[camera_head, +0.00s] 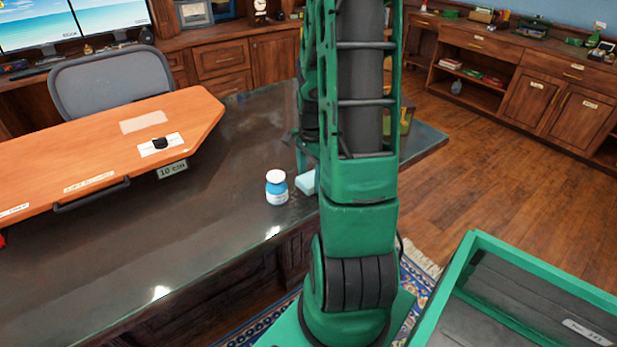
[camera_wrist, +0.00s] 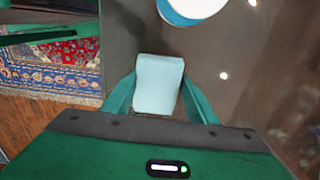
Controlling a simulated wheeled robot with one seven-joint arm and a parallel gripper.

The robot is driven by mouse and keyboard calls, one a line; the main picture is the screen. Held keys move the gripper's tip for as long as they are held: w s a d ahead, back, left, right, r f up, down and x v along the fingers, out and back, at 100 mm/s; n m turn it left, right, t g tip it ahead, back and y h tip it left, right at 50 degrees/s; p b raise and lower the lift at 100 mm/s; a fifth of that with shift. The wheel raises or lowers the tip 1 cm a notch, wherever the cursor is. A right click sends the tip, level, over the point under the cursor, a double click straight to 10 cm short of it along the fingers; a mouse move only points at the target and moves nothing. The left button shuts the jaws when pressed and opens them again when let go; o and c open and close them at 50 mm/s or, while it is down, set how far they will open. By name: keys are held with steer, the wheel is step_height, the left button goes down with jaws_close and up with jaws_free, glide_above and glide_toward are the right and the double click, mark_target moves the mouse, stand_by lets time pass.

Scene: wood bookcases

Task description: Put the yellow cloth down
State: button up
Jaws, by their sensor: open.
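I see no yellow cloth in either view. A pale blue, flat-faced piece (camera_wrist: 160,85) lies between the two green fingers of my gripper (camera_wrist: 158,76) in the wrist view. The fingers are open, one on each side of it; I cannot tell whether they touch it. In the head view the pale blue piece (camera_head: 307,182) rests on the dark glossy desk top (camera_head: 225,215), partly hidden by my arm. My gripper is mostly hidden behind the arm there.
A blue and white bottle (camera_head: 277,188) stands just left of the pale blue piece; it also shows in the wrist view (camera_wrist: 192,8). An orange raised board (camera_head: 105,145) lies further left. A green-rimmed bin (camera_head: 440,290) is at lower right. The desk's front left is clear.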

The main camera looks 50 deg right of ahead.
mark_target(311, 178)
steer(key=shift+s+a+f, duration=0.1)
steer(key=shift+s+f, duration=0.15)
steer(key=shift+s, duration=0.3)
step_height(311, 178, up, 12)
steer(key=s+a+r+n, duration=0.2)
steer(key=s+a+n, duration=0.4)
steer(key=a+n, duration=0.1)
steer(key=s+a+r+n, duration=0.3)
steer(key=s+a+n, duration=0.4)
steer(key=a, duration=0.1)
steer(key=shift+s+a+r, duration=0.15)
steer(key=shift+a+r, duration=0.1)
steer(key=shift+a, duration=0.05)
steer(key=shift+w+f, duration=0.25)
steer(key=shift+w, duration=0.4)
steer(key=shift+o, duration=0.3)
